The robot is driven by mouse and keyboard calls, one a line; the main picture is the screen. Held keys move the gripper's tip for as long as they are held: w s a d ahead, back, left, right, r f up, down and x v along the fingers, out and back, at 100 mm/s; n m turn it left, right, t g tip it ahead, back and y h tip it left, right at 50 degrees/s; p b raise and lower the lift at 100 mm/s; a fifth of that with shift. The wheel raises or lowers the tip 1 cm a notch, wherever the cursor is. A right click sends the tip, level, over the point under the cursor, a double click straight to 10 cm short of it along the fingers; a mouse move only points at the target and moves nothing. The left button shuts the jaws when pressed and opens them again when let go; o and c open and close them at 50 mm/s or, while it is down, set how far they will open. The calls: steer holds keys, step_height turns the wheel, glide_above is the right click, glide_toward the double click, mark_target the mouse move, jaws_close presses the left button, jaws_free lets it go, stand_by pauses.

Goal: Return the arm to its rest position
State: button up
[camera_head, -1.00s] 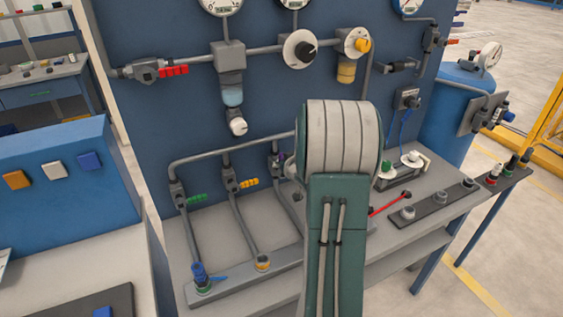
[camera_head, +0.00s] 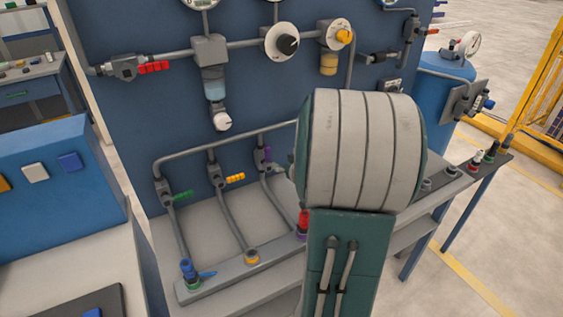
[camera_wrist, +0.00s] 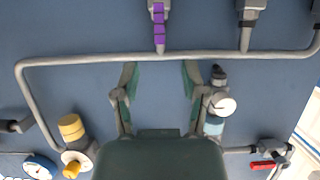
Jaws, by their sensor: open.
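My gripper (camera_wrist: 158,82) is open in the wrist view, with its two green fingers spread and only the blue panel and pipework behind them. Nothing is between the fingers. In the head view my arm's large ribbed joint and green link cover the right-middle of the bench, and the gripper is hidden. The wrist view appears upside down relative to the head view. A grey pipe manifold (camera_head: 232,138) runs along the blue panel, with green (camera_head: 183,196), yellow (camera_head: 235,178) and purple (camera_head: 267,155) valve handles. The purple handle also shows in the wrist view (camera_wrist: 159,25).
The grey bench (camera_head: 215,235) carries a rail with blue (camera_head: 187,268), yellow (camera_head: 252,257) and red (camera_head: 303,222) fittings. A blue tank (camera_head: 440,100) stands at right. A blue console (camera_head: 60,185) is at left. Open floor (camera_head: 500,240) lies at right.

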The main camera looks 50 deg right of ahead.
steer(key=shift+r, duration=0.1)
stand_by(0.3)
steer(key=a+r+g+h, duration=0.1)
steer(key=a+r+g, duration=0.1)
steer(key=a+r, duration=0.35)
steer(key=a+r+g, duration=0.1)
steer(key=a+r, duration=0.1)
steer(key=a, duration=0.7)
steer(key=s+a+n+g+y, duration=0.1)
steer(key=s+a+g+y, duration=0.1)
steer(key=s+a, duration=0.5)
steer(key=s+a+n+g+y, duration=0.2)
steer(key=s+a, duration=0.5)
steer(key=a, duration=0.5)
steer(key=shift+s+a+r+y, duration=0.15)
steer(key=shift+s+r+y, duration=0.25)
steer(key=shift+y, duration=0.2)
steer(key=shift+w, duration=0.2)
